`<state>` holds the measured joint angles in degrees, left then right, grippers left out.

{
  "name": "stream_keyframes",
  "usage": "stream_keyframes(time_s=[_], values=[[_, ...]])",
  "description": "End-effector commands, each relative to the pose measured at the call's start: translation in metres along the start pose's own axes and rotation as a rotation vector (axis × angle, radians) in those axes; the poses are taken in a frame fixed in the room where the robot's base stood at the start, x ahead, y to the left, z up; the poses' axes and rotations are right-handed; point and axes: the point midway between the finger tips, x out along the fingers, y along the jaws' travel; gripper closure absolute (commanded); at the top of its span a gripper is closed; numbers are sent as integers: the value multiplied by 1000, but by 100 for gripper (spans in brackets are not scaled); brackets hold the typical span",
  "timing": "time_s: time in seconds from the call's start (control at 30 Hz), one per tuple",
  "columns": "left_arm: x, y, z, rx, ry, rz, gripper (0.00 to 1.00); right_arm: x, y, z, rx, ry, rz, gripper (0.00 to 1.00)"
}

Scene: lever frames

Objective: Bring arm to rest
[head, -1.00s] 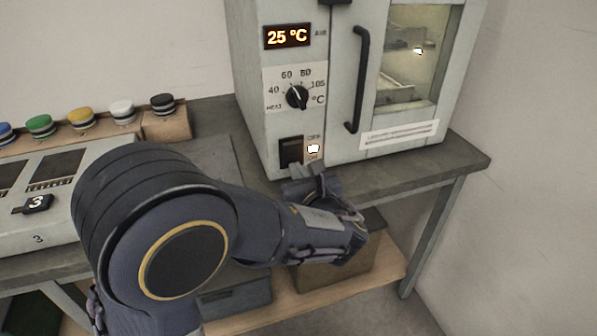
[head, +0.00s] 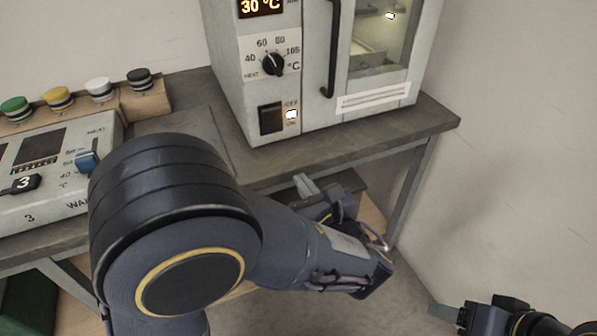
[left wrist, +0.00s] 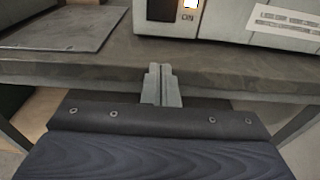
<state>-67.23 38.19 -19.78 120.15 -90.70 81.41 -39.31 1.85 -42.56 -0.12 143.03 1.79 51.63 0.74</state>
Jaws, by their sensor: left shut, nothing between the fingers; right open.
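My left arm comes in from the left in the head view. Its left gripper (head: 305,186) is just in front of the bench edge, below the oven's rocker switch. In the left wrist view the gripper's fingers (left wrist: 160,84) are together with nothing between them, apart from the bench. My right gripper (head: 447,315) shows only partly at the lower right of the head view, well away from the bench. Only one fingertip of it is clear there.
The oven (head: 225,75) stands on the grey bench (head: 415,125), its display at 30 °C and its switch lamp (head: 291,115) lit. A control box (head: 60,200) with a blue lever (head: 87,162) and several coloured knobs are at left. Floor at right is free.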

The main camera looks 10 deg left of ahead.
Motion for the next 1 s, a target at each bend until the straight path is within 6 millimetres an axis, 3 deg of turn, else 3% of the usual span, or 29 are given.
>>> stream_keyframes(time_s=[0.47, 0.57, 0.67, 0.8, 0.9, 1.0], values=[[0, 0, 0, -1, 1, 1, 100, 0, 0, 0, 0, 0, 0, 38], [6, 11, -2, -32, 37, 32, 100, 0, 0, 0, 0, 0, 0, 38], [21, 44, -11, -140, 155, 137, 100, 0, 0, 0, 0, 0, 0, 38], [34, 126, -40, -470, 445, 425, 100, 0, 0, 0, 0, 0, 0, 38], [19, 178, -63, -778, 642, 664, 100, 0, 0, 0, 0, 0, 0, 38], [-7, 211, -78, -1112, 796, 896, 100, 0, 0, 0, 0, 0, 0, 38]])
